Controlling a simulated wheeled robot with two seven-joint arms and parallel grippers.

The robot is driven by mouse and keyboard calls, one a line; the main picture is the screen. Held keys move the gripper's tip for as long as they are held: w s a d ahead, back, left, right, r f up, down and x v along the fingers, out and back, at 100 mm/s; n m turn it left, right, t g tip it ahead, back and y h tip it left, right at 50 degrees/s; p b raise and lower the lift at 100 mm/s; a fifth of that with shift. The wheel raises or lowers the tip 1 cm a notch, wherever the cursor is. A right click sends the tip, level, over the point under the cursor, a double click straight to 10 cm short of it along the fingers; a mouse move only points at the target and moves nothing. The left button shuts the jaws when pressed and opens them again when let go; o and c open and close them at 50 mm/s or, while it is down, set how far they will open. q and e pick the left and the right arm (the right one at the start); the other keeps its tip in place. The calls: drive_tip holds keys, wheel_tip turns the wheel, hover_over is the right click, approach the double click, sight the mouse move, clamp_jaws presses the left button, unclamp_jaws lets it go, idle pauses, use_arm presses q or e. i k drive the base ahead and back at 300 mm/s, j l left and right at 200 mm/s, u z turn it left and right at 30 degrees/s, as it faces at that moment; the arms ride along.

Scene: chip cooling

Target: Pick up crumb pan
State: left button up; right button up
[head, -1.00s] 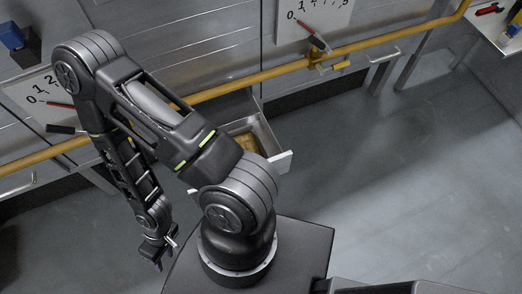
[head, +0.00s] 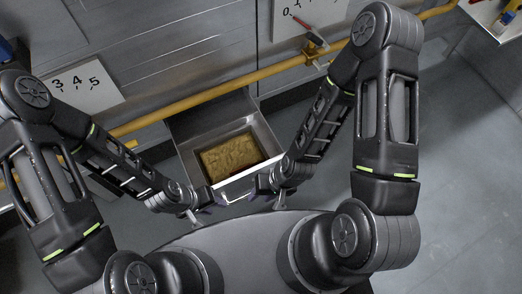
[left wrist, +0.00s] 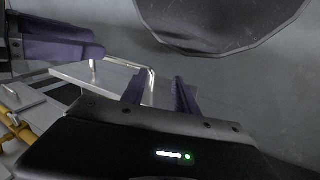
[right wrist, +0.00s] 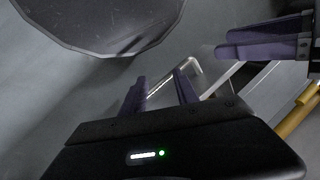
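The crumb pan (head: 184,151) is a grey metal drawer pulled out from the cabinet, holding a brown, crumbly layer. Its pale front panel (head: 243,182) faces me and carries a metal bar handle, which shows in the left wrist view (left wrist: 122,62) and the right wrist view (right wrist: 193,66). My left gripper (head: 220,203) is at the handle's left end, fingers apart around or just beside it. My right gripper (head: 266,192) is at the right end, its fingers (right wrist: 160,92) also apart. Neither visibly clamps the handle.
A yellow rail (head: 225,89) runs across the cabinet front above the pan. Open grey floor (head: 470,160) lies to the right.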

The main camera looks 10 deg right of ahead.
sight(220, 159)
drive_tip(key=j+z, duration=0.1)
drive_tip(key=z, duration=1.2)
drive_tip(key=k+j+z, duration=0.2)
drive_tip(key=z, duration=0.2)
drive_tip(key=k+j+z, duration=0.25)
drive_tip(key=z, duration=0.15)
drive_tip(key=k+j+z, duration=0.25)
drive_tip(key=z, duration=0.15)
drive_tip(key=k+j+z, duration=0.1)
drive_tip(key=k, duration=0.55)
drive_tip(key=i, duration=0.5)
